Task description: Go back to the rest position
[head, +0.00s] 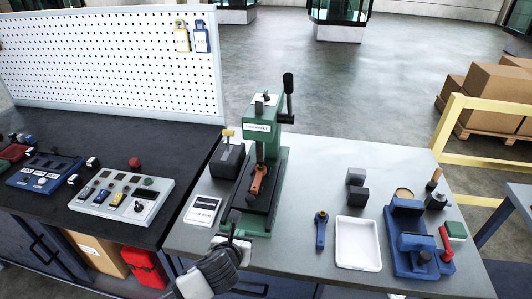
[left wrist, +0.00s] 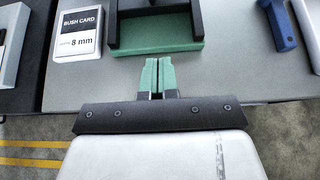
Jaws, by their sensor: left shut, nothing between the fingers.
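My left gripper (head: 233,228) is at the front edge of the grey table (head: 300,215), in front of the green press (head: 262,125). In the left wrist view its two green-tipped fingers (left wrist: 158,72) are together with nothing between them. They point at the front of the press's green base (left wrist: 155,48), with a small gap seen between in that view. An orange-brown part (head: 259,180) sits in the press below its ram. My right gripper is in neither view.
A bush card (head: 202,210) lies left of the press. A blue-handled tool (head: 321,230), a white tray (head: 358,243) and a blue vise (head: 408,240) are to the right. A dark bench with a control box (head: 122,195) adjoins on the left. A yellow rail (head: 485,150) stands at right.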

